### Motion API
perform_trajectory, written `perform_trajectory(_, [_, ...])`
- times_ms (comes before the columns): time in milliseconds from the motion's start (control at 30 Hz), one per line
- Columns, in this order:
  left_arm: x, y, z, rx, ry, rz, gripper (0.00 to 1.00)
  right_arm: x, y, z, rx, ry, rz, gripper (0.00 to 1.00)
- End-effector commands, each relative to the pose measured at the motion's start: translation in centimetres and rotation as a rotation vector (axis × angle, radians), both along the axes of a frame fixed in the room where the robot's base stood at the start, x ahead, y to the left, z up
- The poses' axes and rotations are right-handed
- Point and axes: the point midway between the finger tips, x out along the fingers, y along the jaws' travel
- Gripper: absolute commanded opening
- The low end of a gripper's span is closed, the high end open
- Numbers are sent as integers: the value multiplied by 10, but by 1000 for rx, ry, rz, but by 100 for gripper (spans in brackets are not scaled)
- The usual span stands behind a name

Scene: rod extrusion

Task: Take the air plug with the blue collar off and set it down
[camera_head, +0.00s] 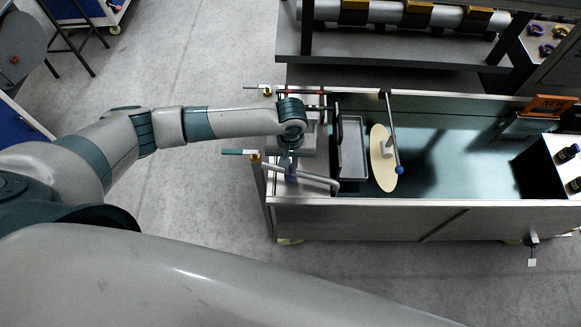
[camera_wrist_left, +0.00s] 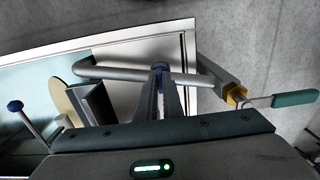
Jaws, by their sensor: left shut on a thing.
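My left gripper (camera_head: 291,172) reaches down over the left end of the metal trough. In the left wrist view its two fingers (camera_wrist_left: 163,82) are closed together on the air plug with the blue collar (camera_wrist_left: 158,69). Only a little blue shows at the fingertips; the rest of the plug is hidden by the fingers. A bent grey pipe (camera_wrist_left: 118,73) runs right by the plug; I cannot tell whether the plug is still seated on it. The pipe also shows in the head view (camera_head: 318,180). My right gripper is out of view.
A valve with a green handle (camera_head: 232,152) sticks out left of the trough (camera_head: 420,203). A grey tray (camera_head: 352,150), a pale oval disc (camera_head: 380,178) and a blue-ended rod (camera_head: 393,130) are right of my gripper. The trough floor further right is mostly clear.

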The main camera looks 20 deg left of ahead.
Motion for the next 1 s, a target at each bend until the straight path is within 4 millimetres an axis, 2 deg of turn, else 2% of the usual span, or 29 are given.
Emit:
perform_trajectory(167, [0, 0, 10, -2, -2, 0, 0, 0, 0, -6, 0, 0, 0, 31])
perform_trajectory(367, [1, 0, 38, -3, -5, -1, 0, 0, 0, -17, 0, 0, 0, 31])
perform_trajectory(800, [-59, -60, 87, -6, -2, -5, 0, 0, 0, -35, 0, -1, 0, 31])
perform_trajectory(1000, [-77, -76, 102, -2, -1, -3, 0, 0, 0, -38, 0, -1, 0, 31])
